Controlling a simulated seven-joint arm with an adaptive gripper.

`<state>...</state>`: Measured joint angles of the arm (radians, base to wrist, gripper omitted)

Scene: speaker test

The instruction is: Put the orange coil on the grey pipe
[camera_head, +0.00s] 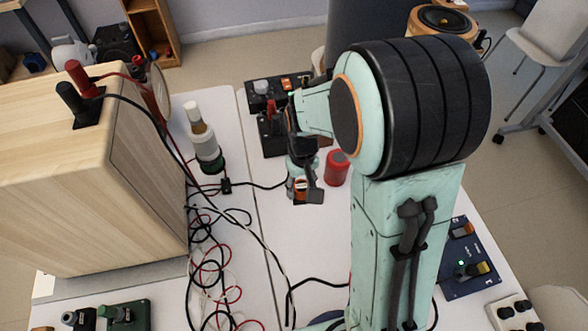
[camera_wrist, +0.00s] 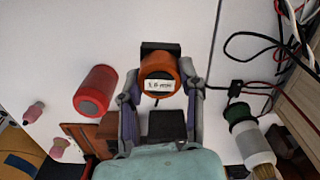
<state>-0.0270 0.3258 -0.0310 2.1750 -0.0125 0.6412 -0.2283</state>
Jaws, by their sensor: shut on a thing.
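The orange coil (camera_wrist: 160,70) is between the two fingers of my gripper (camera_wrist: 161,80) in the wrist view. The fingers press on its sides, and a white label with dark print faces the camera. In the head view, my gripper (camera_head: 303,187) is low over the white table, and a small part of the orange coil (camera_head: 300,184) shows between the fingers. A black block (camera_wrist: 160,47) shows just beyond the coil; I cannot tell whether they touch. I cannot make out the grey pipe; it may be hidden by the coil or gripper.
A red coil (camera_head: 337,168) stands close right of my gripper. A white and green stack (camera_head: 207,150) stands to the left, near loose cables (camera_head: 215,270). A wooden speaker box (camera_head: 90,180) fills the left side. Black devices (camera_head: 272,135) lie behind my gripper.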

